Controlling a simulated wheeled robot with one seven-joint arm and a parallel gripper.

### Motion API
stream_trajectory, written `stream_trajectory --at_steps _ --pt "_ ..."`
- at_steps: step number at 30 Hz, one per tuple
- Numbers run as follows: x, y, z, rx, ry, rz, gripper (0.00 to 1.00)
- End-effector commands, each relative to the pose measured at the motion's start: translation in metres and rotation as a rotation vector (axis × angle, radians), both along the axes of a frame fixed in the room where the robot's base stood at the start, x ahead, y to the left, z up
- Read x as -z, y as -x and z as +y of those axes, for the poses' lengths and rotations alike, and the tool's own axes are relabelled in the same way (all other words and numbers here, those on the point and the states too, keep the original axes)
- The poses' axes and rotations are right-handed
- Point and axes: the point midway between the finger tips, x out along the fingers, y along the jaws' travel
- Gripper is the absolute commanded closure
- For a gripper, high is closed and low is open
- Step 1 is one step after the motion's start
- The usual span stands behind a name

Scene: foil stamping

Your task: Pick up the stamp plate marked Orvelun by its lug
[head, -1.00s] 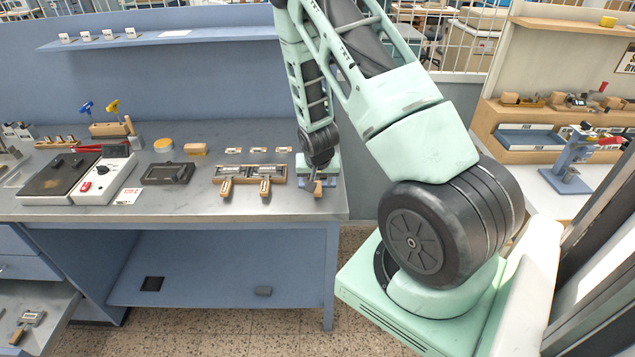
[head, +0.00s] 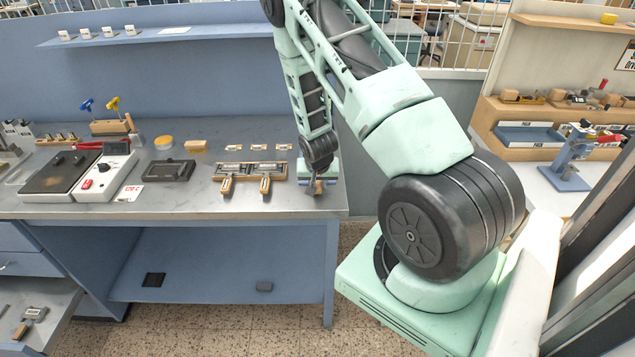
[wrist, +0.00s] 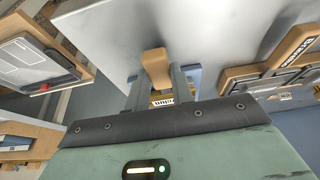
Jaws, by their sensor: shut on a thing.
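My gripper (wrist: 158,84) is shut on the wooden lug (wrist: 156,66) of a stamp plate in the wrist view. In the head view my gripper (head: 317,180) is at the right front corner of the bench, with the lug (head: 315,187) pointing toward the front. The plate itself is mostly hidden by my wrist. To the left, a wooden rack (head: 283,167) holds two other plates with wooden lugs (head: 226,186).
The grey bench top (head: 205,205) is bare along its front. A dark tray (head: 168,171), a hot plate unit (head: 60,173) and a white control box (head: 104,180) stand further left. A blue press (head: 572,160) stands on the right table.

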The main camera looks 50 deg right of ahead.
Motion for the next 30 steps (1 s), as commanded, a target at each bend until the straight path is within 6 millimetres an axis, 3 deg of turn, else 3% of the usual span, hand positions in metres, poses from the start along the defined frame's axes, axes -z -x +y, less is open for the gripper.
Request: stream_trajectory --at_steps 30 --pt "0.000 -0.024 -0.028 0.001 0.001 -0.003 1.00"
